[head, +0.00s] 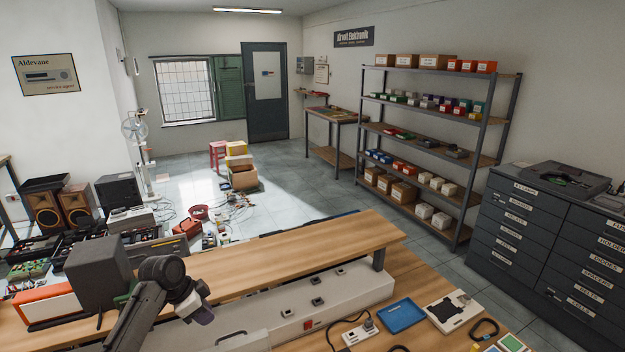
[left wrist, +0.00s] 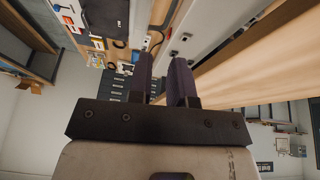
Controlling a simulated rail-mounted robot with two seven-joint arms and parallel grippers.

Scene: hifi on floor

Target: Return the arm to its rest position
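My left arm comes in from the bottom left in the head view and bends at a dark joint in front of the wooden shelf board. My left gripper (head: 201,313) hangs at its end, close above the white rail panel behind the workbench. In the left wrist view its two purple fingers (left wrist: 164,78) stand apart with a gap between them, and nothing shows between them. The left gripper is open and empty. My right arm and right gripper are in neither view.
A wooden shelf board (head: 300,247) runs along the bench, with a dark box speaker (head: 97,272) on its left. A blue tray (head: 401,315) and small parts lie on the bench at right. A drawer cabinet (head: 530,240) and a shelf rack (head: 425,138) stand beyond.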

